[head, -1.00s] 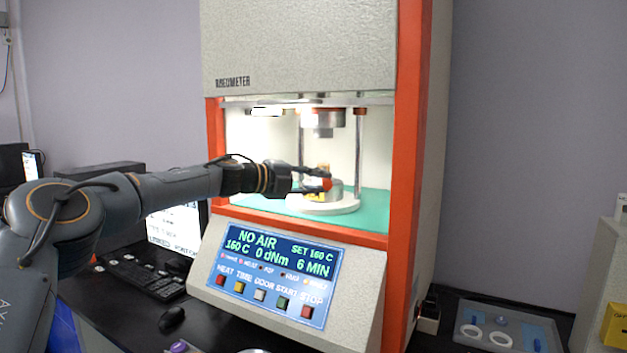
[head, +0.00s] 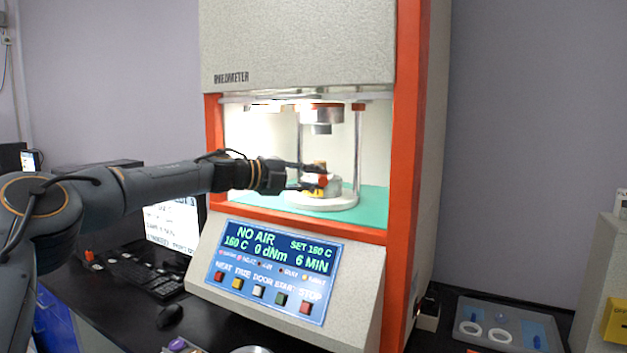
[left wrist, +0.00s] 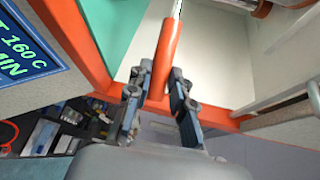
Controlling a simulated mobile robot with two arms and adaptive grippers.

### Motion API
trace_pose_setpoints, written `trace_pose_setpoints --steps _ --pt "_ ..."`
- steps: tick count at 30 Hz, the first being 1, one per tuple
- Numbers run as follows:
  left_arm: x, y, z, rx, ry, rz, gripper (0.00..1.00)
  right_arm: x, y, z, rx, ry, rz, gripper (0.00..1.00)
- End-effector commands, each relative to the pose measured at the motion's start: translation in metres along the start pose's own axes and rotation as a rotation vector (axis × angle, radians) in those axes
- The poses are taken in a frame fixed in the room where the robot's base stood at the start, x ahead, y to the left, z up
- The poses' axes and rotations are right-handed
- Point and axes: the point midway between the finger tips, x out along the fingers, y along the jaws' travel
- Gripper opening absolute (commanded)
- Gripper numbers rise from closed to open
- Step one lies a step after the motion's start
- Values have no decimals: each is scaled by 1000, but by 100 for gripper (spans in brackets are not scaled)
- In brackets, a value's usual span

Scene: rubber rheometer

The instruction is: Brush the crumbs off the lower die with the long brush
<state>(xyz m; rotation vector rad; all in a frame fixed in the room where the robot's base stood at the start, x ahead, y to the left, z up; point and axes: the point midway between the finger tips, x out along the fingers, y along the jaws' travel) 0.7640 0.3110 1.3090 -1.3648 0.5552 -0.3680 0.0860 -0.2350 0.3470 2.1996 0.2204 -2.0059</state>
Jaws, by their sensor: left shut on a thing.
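My left gripper (head: 321,178) reaches from the left into the open rheometer chamber, in front of the lower die (head: 335,186). It is shut on the orange handle of the long brush (head: 323,181). In the left wrist view the brush handle (left wrist: 163,60) runs up between the fingers (left wrist: 158,95) to a bright metal part at the top edge; the bristles are out of that view. The lower die is a grey metal cylinder on a white round base (head: 335,205), partly hidden by the gripper. Crumbs are too small to tell. My right gripper is not in view.
The upper die (head: 322,115) hangs above, with metal posts (head: 358,150) beside it. The orange frame (head: 405,150) borders the opening. The control panel (head: 270,272) is below. A grey tray (head: 462,338) with white rings stands at right.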

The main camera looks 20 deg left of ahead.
Motion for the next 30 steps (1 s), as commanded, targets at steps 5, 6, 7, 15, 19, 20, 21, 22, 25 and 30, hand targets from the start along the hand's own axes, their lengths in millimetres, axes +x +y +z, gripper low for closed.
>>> trace_pose_setpoints --steps 5,6,7,15,19,20,21,22,25,30 --pt "12 -3 6 -1 0 1 0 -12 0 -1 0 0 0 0" --pt "14 -4 8 -1 0 1 0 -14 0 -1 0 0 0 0" --pt "16 -4 9 -1 0 1 0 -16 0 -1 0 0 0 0" --pt "23 -2 12 0 0 0 0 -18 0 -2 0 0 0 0" --pt "17 1 9 0 1 -1 0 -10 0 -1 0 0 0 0" --pt "15 1 8 0 1 -2 0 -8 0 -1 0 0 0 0" --pt "13 2 6 0 1 -2 0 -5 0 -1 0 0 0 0" --pt "11 2 6 0 1 -2 0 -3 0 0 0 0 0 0" --pt "5 2 2 0 0 -2 0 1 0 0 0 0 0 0" --pt "-2 2 -2 0 1 0 0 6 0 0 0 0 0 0"
